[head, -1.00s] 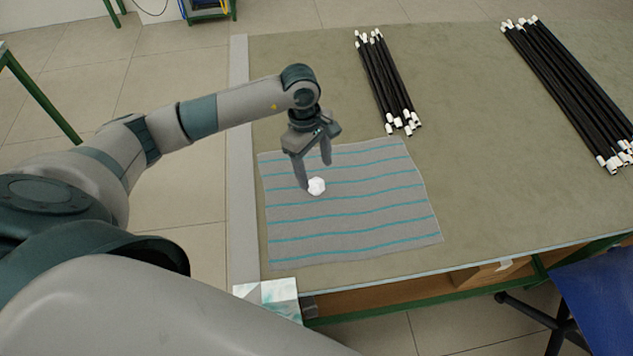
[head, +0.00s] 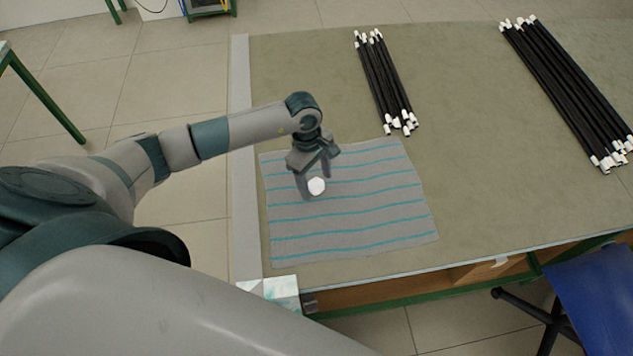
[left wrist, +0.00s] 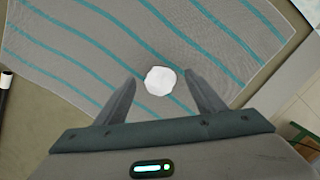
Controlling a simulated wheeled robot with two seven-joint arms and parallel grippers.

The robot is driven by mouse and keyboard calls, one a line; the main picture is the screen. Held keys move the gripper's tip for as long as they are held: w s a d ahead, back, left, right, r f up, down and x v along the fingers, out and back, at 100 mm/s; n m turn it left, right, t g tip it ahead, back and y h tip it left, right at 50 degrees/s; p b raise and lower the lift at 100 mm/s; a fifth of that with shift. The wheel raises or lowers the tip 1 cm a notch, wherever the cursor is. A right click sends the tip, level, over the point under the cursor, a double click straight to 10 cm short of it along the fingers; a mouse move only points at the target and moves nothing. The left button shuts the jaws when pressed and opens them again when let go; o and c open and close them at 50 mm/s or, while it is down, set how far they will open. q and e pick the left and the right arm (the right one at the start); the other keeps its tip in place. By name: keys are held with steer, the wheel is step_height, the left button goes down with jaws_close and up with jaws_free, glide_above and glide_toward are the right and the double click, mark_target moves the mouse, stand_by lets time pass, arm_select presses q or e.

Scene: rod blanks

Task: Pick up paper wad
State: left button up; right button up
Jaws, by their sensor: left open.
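The paper wad (head: 317,186) is a small white crumpled lump on a grey cloth with teal stripes (head: 350,225). My left gripper (head: 318,187) is low over the cloth at the wad, with its fingers apart. In the left wrist view the wad (left wrist: 160,80) shows between and just beyond the two open fingertips of the left gripper (left wrist: 160,80). I cannot tell whether either finger touches it. My right gripper is not in view.
A bundle of black rods with white ends (head: 385,85) lies behind the cloth. A second such bundle (head: 567,90) lies at the far right. A white and teal box (head: 278,292) stands at the table's front left corner. The table (head: 470,190) is bare right of the cloth.

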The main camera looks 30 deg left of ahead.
arm_select(q)
steer(key=shift+f, duration=0.2)
stand_by(0.3)
steer(key=c, duration=1.1)
steer(key=shift+r, duration=0.15)
